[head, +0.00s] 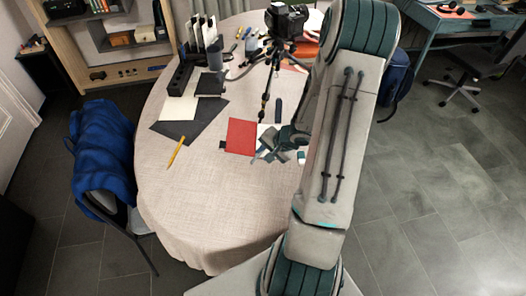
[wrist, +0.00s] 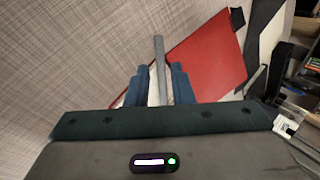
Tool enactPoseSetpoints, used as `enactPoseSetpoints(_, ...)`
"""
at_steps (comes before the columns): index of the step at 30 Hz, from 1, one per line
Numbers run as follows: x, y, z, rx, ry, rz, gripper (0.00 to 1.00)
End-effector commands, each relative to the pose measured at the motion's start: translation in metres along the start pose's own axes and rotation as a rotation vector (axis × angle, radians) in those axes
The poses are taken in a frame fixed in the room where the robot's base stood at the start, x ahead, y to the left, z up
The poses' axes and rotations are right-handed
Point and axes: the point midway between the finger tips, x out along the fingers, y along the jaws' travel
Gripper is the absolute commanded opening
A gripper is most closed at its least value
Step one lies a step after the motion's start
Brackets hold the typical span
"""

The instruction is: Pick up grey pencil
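The grey pencil (wrist: 159,58) is a thin grey stick in the wrist view, beside the left edge of a red sheet. Its near part runs down between the two blue fingers of my gripper (wrist: 160,82). The fingers stand on either side of it, with narrow pale gaps showing, so my gripper looks open around the pencil. In the head view my gripper (head: 268,152) is low over the table, at the near right corner of the red sheet. I cannot make out the grey pencil clearly there.
The red sheet (head: 241,136) lies left of my gripper on the table (head: 210,205). A yellow pencil (head: 176,152) lies farther left. A small tripod with a camera (head: 287,20) stands behind. Dark and pale sheets and an organizer (head: 182,72) are at back left. The table's near part is clear.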

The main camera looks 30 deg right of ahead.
Motion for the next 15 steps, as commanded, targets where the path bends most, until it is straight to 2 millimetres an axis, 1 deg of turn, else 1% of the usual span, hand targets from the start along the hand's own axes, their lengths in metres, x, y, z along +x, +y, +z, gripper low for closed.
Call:
enactPoseSetpoints(1,0.012,0.003,0.001,-0.002,-0.003,0.0,0.21)
enactPoseSetpoints(6,0.034,0.002,0.0,-0.001,-0.001,0.0,0.21)
enactPoseSetpoints(9,0.037,0.001,0.0,0.0,-0.001,0.0,0.21)
enactPoseSetpoints(14,0.036,0.0,0.0,0.0,0.0,0.001,0.21)
enactPoseSetpoints(15,0.036,0.0,0.0,0.0,0.0,0.001,0.15)
